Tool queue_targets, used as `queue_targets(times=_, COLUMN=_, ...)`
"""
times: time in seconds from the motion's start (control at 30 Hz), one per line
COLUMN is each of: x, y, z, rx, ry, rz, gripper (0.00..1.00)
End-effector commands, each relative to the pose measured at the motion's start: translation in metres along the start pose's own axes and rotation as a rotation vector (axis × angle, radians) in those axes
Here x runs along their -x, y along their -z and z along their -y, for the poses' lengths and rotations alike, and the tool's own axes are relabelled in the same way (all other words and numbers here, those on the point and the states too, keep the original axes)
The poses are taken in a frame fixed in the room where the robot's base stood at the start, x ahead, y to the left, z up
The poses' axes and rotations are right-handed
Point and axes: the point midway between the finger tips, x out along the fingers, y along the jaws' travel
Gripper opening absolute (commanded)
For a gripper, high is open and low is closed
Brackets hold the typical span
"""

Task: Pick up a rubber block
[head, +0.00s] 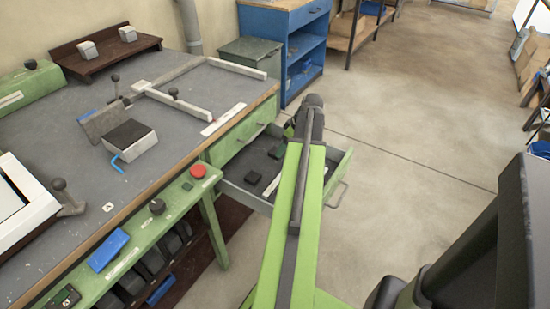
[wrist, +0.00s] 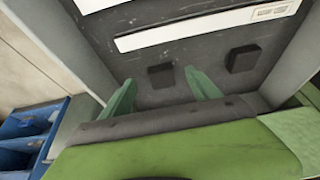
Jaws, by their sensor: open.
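Two dark rubber blocks lie apart on the floor of an open grey drawer (head: 232,176). In the head view one block (head: 252,177) is nearer and the other block (head: 276,152) farther back. In the wrist view a left block (wrist: 161,75) shows between the tips of my gripper (wrist: 159,76), and a right block (wrist: 243,59) lies outside the right finger. My gripper's green fingers are spread, with nothing held. I cannot tell their height above the block. In the head view my arm hides the gripper and part of the drawer.
Pale strips lie in the drawer, one (wrist: 200,28) beside the blocks. The drawer walls rise around them. The bench (head: 60,120) at left carries a metal frame, a clamp block (head: 130,135) and a red button (head: 198,171).

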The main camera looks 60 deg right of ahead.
Motion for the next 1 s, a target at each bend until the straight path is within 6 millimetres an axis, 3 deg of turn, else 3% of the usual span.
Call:
queue_targets(times=0.23, x=-0.047, y=0.002, z=-0.001, rx=0.001, ry=0.001, rz=0.0, gripper=0.71)
queue_targets(times=0.5, x=-0.047, y=0.005, z=0.0, rx=0.001, ry=0.0, rz=0.0, gripper=0.71)
queue_targets(times=1.0, x=-0.047, y=0.005, z=0.0, rx=0.002, ry=0.0, rz=0.0, gripper=0.05)
